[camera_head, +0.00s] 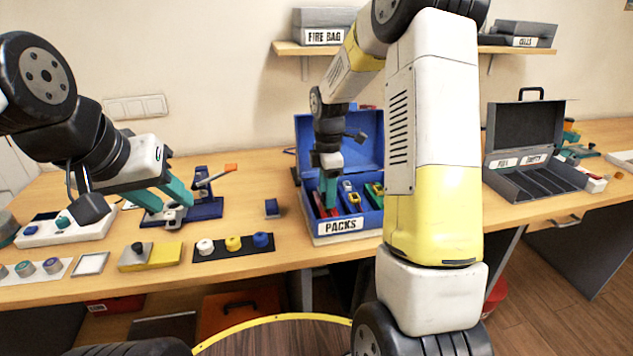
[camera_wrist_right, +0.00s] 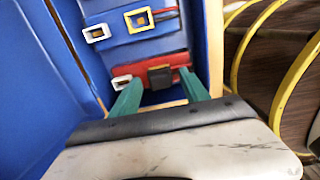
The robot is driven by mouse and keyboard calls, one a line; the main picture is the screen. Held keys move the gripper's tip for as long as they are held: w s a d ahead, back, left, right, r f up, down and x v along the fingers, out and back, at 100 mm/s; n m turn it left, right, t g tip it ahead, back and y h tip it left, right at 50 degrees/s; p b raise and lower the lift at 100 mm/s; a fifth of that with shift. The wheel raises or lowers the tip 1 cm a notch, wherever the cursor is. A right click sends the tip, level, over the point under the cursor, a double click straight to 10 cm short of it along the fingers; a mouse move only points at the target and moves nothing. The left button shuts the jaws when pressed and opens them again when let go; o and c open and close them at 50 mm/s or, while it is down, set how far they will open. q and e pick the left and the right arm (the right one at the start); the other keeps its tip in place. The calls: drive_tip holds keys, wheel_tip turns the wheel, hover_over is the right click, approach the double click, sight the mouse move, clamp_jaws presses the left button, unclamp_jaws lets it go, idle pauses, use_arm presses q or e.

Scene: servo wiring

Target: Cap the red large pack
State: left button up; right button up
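The red pack (camera_wrist_right: 174,67) lies in the blue box labelled PACKS; a sliver of it shows in the head view (camera_head: 319,206). It has a white-framed connector end and a dark block on its middle. My right gripper (camera_wrist_right: 158,90) is down in the box, its teal fingers spread apart with the red pack at their tips. I cannot tell whether they touch it. White (camera_head: 205,246), yellow (camera_head: 233,243) and blue (camera_head: 262,240) round caps sit on a black strip.
The PACKS box (camera_head: 341,238) also holds a blue pack (camera_head: 351,197) and a green pack (camera_head: 375,192). A yellow-and-grey block (camera_head: 150,256) with a black knob is at the front. An open grey case (camera_head: 525,150) stands right. My right arm hides the table's middle.

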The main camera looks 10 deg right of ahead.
wheel_tip(320, 180, up, 7)
drive_tip(key=shift+r, duration=0.4)
idle(0.4)
drive_tip(key=shift+s+r, duration=0.15)
drive_tip(key=shift+r, duration=0.05)
drive_tip(key=s+r+m+t, duration=0.2)
drive_tip(key=s+r+m, duration=0.1)
drive_tip(key=s+m, duration=0.2)
drive_tip(key=s+a+r+m+t+y, duration=0.1)
drive_tip(key=s+r+m, duration=0.3)
drive_tip(key=s, duration=0.6)
drive_tip(key=s+a+r+m+t+y, duration=0.1)
drive_tip(key=s+r+m+t, duration=0.2)
drive_tip(key=s+m, duration=0.5)
drive_tip(key=shift+s+r, duration=0.2)
drive_tip(key=shift+r, duration=0.25)
drive_tip(key=shift+s+a+f+m, duration=0.1)
drive_tip(key=shift+s+a+m, duration=0.05)
drive_tip(key=shift+s+m, duration=0.2)
drive_tip(key=shift+c, duration=0.3)
